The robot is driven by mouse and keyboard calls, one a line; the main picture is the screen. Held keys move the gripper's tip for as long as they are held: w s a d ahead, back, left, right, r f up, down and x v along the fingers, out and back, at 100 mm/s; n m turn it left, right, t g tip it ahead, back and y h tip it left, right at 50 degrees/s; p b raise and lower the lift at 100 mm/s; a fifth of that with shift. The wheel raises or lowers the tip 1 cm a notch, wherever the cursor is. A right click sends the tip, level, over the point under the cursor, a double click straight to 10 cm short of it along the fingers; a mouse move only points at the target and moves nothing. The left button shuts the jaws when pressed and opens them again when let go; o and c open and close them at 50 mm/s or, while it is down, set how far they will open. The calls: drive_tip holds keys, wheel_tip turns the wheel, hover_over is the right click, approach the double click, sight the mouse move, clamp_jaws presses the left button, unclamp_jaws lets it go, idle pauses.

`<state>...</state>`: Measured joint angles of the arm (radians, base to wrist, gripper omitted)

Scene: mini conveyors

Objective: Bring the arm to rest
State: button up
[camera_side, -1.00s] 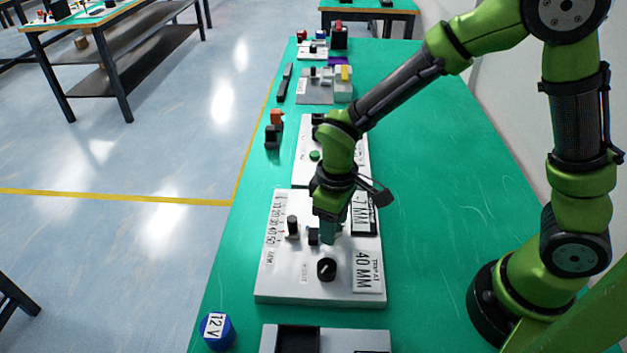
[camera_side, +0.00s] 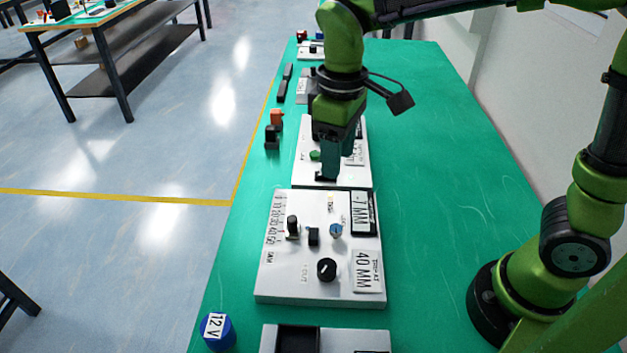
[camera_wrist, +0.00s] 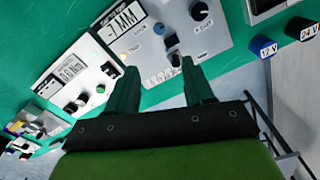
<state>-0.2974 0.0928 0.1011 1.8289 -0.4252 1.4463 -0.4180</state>
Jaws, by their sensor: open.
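My gripper (camera_side: 338,165) is raised above the row of panels, over the smaller white panel (camera_side: 306,173) in the side view. In the wrist view its two dark green fingers (camera_wrist: 158,80) are spread, with nothing between them. The larger white panel (camera_side: 275,285) lies in front of it, with a "-7 MM" display (camera_side: 362,213), a "40 MM" label (camera_side: 367,272), a black dial (camera_side: 326,268), a small blue knob (camera_side: 336,230) and a black slider knob (camera_side: 293,226). The gripper is apart from these parts. It hides some of the smaller panel.
A blue "12 V" cylinder (camera_side: 217,331) stands at the near left of the green bench (camera_side: 450,180); a "24 V" one (camera_wrist: 300,28) shows in the wrist view. An orange and black piece (camera_side: 273,130) sits at the left edge. The bench's right side is clear.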

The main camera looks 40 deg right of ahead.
idle(0.3)
drive_tip(key=s+d+r+m+t+y, duration=0.2)
drive_tip(key=s+d+r+m+t, duration=0.1)
drive_tip(key=s+d+m+t, duration=0.4)
drive_tip(key=s+d+m, duration=0.1)
drive_tip(key=s+d, duration=0.1)
drive_tip(key=d, duration=0.1)
drive_tip(key=shift+s+d+r+m, duration=0.15)
drive_tip(key=shift+s+d+m, duration=0.05)
drive_tip(key=shift+m, duration=0.1)
